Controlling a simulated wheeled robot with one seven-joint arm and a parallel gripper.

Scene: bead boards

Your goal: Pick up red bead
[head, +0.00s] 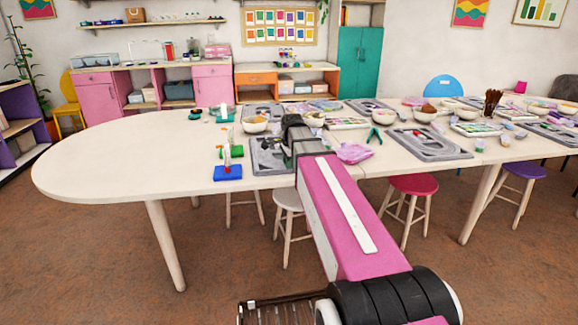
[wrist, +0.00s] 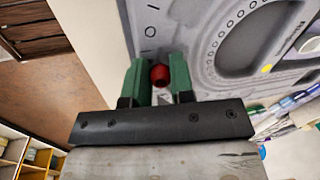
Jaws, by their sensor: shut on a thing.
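The red bead (wrist: 160,76) is between the two green fingers of my gripper (wrist: 158,66) in the wrist view. My gripper is shut on it. A grey bead board (wrist: 176,28) with moulded grooves lies below the fingers; I cannot tell how far the bead is above it. In the head view my arm reaches over the table to the grey bead board (head: 266,164), and the arm hides the bead and the fingertips.
Bowls, such as a white one (head: 254,125), and another grey board (head: 428,146) crowd the right. The table's left end (head: 110,165) is clear.

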